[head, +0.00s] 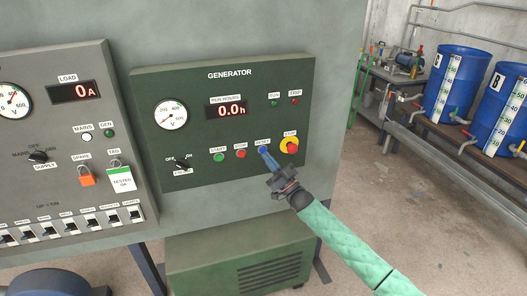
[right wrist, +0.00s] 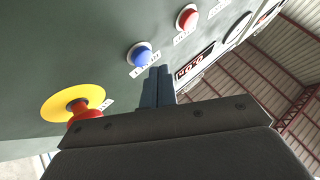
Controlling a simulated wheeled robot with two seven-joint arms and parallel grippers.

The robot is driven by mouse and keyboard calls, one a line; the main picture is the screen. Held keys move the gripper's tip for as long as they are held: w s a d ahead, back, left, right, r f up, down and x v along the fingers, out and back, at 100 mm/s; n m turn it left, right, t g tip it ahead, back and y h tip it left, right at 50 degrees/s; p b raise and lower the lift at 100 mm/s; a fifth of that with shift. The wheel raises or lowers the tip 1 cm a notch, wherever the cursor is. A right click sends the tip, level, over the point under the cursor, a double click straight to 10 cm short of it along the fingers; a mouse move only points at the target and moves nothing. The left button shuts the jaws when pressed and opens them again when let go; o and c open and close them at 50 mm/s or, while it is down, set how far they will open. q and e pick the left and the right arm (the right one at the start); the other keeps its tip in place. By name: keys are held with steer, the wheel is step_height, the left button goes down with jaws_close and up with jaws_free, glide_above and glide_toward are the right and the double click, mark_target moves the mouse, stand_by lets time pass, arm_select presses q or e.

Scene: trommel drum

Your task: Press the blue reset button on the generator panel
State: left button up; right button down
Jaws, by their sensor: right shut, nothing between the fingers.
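The green generator panel (head: 215,125) stands upright in the head view. Its blue reset button (head: 262,149) sits between the red stop button (head: 240,153) and the red emergency stop on a yellow disc (head: 289,145). My right gripper (head: 267,157) is shut and empty, its fingertips right at the reset button and partly covering it. In the right wrist view the blue button (right wrist: 142,55) shows just up and left of the shut fingertips (right wrist: 158,70). I cannot tell whether they touch. My left gripper is not in view.
A green start button (head: 219,157) and a rotary engine switch (head: 182,163) sit left of the stop button. A grey supply panel (head: 60,130) with switches stands further left. Blue barrels (head: 452,82) stand on a bench at right, with open floor before them.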

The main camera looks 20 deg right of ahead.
steer(key=s+p, duration=0.1)
steer(key=s, duration=0.4)
steer(key=shift+p, duration=0.35)
steer(key=shift+d, duration=0.1)
stand_by(0.7)
